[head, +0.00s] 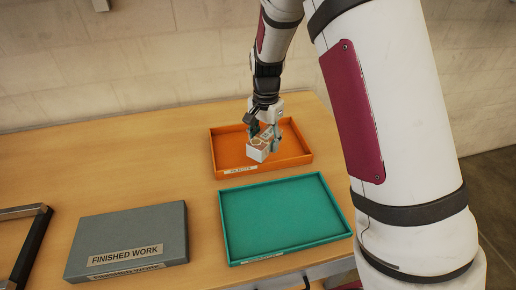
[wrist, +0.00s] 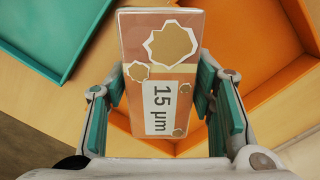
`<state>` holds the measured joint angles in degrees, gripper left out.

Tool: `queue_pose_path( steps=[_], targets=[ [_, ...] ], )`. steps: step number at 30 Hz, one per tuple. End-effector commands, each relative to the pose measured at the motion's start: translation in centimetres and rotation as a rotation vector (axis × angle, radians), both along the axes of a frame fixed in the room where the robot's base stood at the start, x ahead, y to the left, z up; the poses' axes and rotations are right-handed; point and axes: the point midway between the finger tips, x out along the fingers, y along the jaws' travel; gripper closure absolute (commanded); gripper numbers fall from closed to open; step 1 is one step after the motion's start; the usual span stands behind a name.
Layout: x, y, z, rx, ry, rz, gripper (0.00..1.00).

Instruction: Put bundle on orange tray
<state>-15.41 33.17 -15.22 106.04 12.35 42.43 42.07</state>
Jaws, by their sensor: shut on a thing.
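The bundle (head: 257,150) is a small pale block. In the wrist view the bundle (wrist: 162,80) shows an orange-brown face with cream-edged brown patches and a "15 µm" label. My gripper (head: 264,137) is shut on it, with teal finger pads on its left and right sides in the wrist view (wrist: 165,110). The orange tray (head: 297,165) is labelled "REJECTS" and stands at the back of the table. In the head view the bundle overlaps the tray's inside; I cannot tell whether it touches the tray floor. The gripper hides part of the tray.
A teal tray (head: 285,217) lies in front of the orange one and is empty. A grey box (head: 130,240) labelled "FINISHED WORK" lies at front left. A dark frame (head: 32,245) stands at the left edge. The wooden table (head: 110,170) is clear at back left.

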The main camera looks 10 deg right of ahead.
Motion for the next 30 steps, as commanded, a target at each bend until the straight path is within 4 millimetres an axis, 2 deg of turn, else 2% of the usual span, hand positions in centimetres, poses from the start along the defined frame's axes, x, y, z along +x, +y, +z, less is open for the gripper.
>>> queue_pose_path(
  steps=[3,9,17,20,22,30],
  targets=[
    [0.0,2.4,-0.6,0.002,-0.002,-0.196,0.86],
    [-0.7,5.5,-1.1,0.001,-0.001,-0.498,0.86],
    [-1.4,7.1,-1.3,0.000,-0.002,-0.702,0.86],
    [-1.0,6.5,-1.4,-0.001,-0.001,-0.725,0.86],
    [-0.3,5.4,-1.5,-0.002,-0.002,-0.730,0.86],
    [3.4,0.0,-2.1,-0.001,-0.001,-0.729,0.86]
  ],
)
